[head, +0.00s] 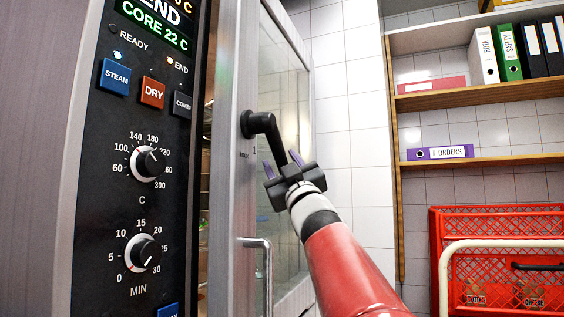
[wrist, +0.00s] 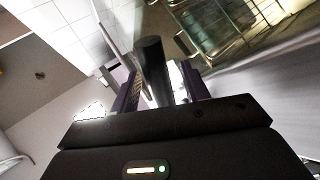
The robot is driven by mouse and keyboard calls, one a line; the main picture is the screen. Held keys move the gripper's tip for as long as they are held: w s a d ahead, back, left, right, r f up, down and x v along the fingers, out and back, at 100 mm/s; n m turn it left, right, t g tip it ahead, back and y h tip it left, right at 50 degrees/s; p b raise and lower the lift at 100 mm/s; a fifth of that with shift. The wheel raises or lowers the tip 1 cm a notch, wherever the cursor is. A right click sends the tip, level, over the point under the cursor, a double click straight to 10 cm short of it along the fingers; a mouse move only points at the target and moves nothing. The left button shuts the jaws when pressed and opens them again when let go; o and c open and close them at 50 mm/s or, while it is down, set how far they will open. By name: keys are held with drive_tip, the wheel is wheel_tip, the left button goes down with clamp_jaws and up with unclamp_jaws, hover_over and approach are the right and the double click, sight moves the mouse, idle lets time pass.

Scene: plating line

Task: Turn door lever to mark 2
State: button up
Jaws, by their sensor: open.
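The black door lever (head: 262,125) is mounted on the metal frame of a glazed oven door (head: 228,200) in the head view. Its arm reaches right from the pivot and then bends down. My gripper (head: 282,164) is open at the lever's lower end, with one purple finger on each side of it. In the wrist view the lever (wrist: 154,68) stands between the two open fingers (wrist: 160,88); I cannot tell whether either finger touches it. Small lettering shows on the frame below the pivot. Mark 2 cannot be made out.
The control panel (head: 130,190) with knobs and buttons is left of the door. A metal handle bar (head: 268,270) sits below the lever. Shelves with binders (head: 485,52) and red crates (head: 500,215) are on the right. A white tiled wall (head: 345,110) stands behind.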

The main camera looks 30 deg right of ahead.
drive_tip(key=shift+c, duration=0.4)
clamp_jaws()
drive_tip(key=shift+y, duration=0.3)
